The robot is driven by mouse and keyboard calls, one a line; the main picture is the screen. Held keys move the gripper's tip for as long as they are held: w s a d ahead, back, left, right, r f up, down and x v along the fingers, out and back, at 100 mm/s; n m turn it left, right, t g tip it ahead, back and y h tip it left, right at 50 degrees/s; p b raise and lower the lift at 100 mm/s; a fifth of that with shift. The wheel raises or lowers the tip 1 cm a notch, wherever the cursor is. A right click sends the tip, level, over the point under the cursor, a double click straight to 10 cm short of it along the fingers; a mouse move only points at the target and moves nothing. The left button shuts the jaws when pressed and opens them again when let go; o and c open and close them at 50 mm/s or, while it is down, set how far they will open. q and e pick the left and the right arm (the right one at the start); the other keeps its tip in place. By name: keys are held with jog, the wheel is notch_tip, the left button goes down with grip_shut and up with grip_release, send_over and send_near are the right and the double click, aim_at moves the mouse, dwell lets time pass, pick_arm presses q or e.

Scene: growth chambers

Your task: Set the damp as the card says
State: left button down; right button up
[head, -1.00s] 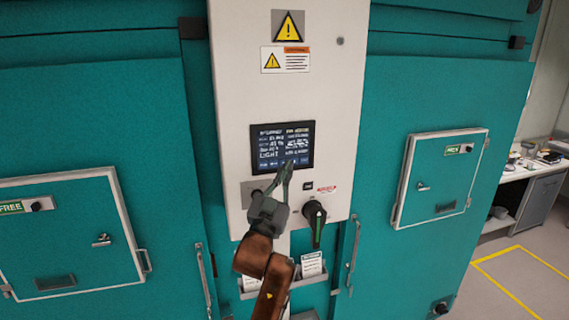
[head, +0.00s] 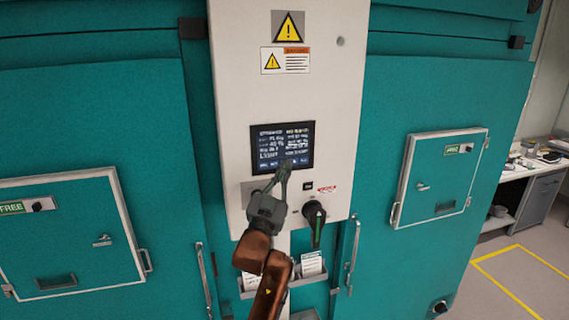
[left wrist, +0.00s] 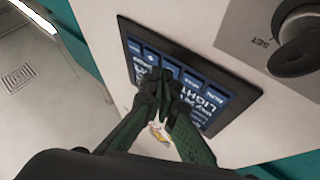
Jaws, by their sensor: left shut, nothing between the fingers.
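The control screen (head: 270,134) is dark with pale text, set in the white panel between the teal chambers. Its text is mostly too small to read. My left gripper (head: 285,166) is shut and empty, with its fingertips at the lower part of the screen. In the left wrist view the shut fingertips (left wrist: 171,78) are over the row of buttons on the screen (left wrist: 226,86); whether they touch is unclear. A dark knob (left wrist: 301,42) marked SET sits beside the screen there; in the head view my gripper hides it. Printed cards (head: 311,264) stand in a holder below.
A black and green rotary handle (head: 315,220) is just right of my left gripper. The card holder (head: 285,285) juts out below. Small chamber doors stand left (head: 70,235) and right (head: 438,178). A bench (head: 540,175) is at far right.

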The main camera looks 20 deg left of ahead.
dwell(0.6)
pick_arm(q)
jog(key=shift+s+d, duration=0.4)
jog(key=shift+s, duration=0.15)
jog(key=shift+s+d+p, duration=0.3)
jog(key=shift+s+d, duration=0.4)
jog(key=shift+s, duration=0.35)
jog(key=shift+s+d+p, duration=0.25)
jog(key=shift+s+d, duration=0.45)
jog(key=shift+s, duration=0.35)
